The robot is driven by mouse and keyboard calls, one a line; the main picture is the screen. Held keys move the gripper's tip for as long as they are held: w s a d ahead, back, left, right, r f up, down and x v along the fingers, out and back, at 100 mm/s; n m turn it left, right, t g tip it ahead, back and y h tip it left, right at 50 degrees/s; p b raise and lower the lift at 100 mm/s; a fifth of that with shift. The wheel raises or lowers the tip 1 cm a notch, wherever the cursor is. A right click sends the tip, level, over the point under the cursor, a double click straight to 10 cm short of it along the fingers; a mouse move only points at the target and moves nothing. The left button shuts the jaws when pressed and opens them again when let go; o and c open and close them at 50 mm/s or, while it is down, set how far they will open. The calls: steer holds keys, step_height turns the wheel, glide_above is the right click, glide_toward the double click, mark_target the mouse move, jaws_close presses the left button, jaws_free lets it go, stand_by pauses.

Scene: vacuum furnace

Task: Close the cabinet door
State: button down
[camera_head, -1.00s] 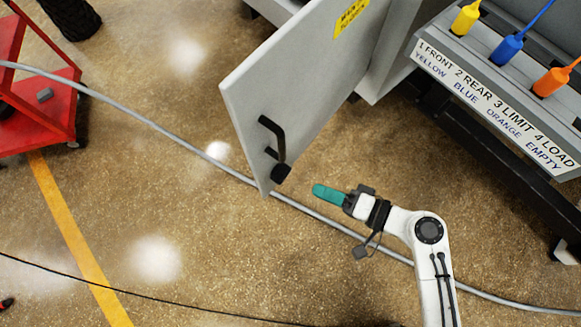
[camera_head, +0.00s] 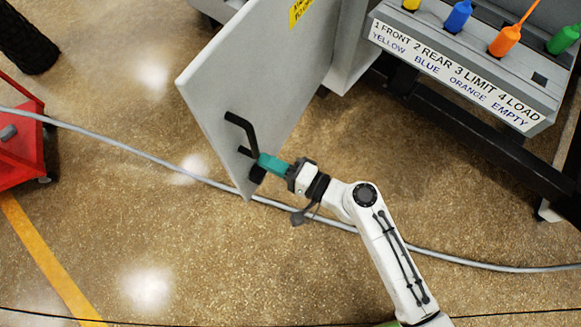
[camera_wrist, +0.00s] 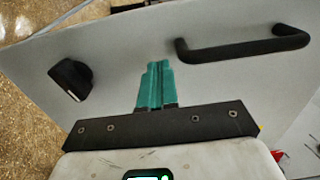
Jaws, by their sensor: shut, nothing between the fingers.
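The grey cabinet door (camera_head: 262,85) stands swung open from the cabinet, with a yellow label near its top. It carries a black bar handle (camera_head: 243,133) and a black knob-like latch (camera_head: 257,174). In the wrist view the fingertips (camera_wrist: 157,66) point at the door face (camera_wrist: 125,45), between the latch (camera_wrist: 71,79) on the left and the handle (camera_wrist: 245,47) on the right. I cannot tell whether the fingertips touch the door.
A grey panel with coloured plugs and a printed label (camera_head: 455,75) stands at the right on a dark frame. A grey cable (camera_head: 130,148) crosses the floor under the door and arm. A red cart (camera_head: 22,160) is at the left.

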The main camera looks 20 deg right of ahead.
steer(key=shift+x, duration=1.85)
